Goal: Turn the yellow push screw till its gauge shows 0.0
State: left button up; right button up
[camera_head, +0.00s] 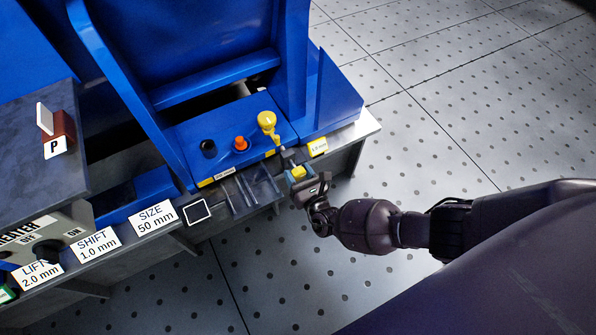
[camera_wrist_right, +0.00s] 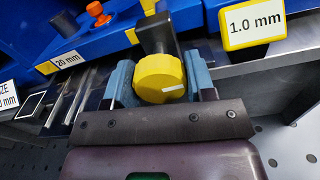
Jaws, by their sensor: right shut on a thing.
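The yellow push screw (camera_wrist_right: 160,78) shows in the right wrist view as a round ribbed knob with a white mark on its face. My right gripper (camera_wrist_right: 160,85) is shut on it, with one blue-grey finger on each side. In the head view the screw (camera_head: 299,171) is small and partly hidden by my right gripper (camera_head: 301,178). A yellow-framed gauge (camera_wrist_right: 254,22) beside the screw reads 1.0 mm. It also shows in the head view (camera_head: 318,147), too small to read surely. My left gripper is not in view.
A yellow-topped lever (camera_head: 267,122) and an orange knob (camera_head: 240,143) stand on the blue machine behind the screw. Labels reading SIZE 50 mm (camera_head: 156,216) and SHIFT 1.0 mm (camera_head: 97,243) line the bench edge at left. Open floor lies to the right.

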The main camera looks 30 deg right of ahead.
jog(key=n, duration=0.3)
jog(key=shift+n, duration=0.4)
jog(key=n, duration=0.4)
jog(key=shift+w+r+n, duration=0.1)
jog(key=shift+n, duration=0.2)
jog(key=n, duration=0.4)
jog(key=shift+n+p, duration=0.3)
jog(key=shift+n, duration=2.1)
jog(key=o, duration=0.9)
jog(key=shift+a, duration=0.1)
jog(key=shift+o, duration=0.2)
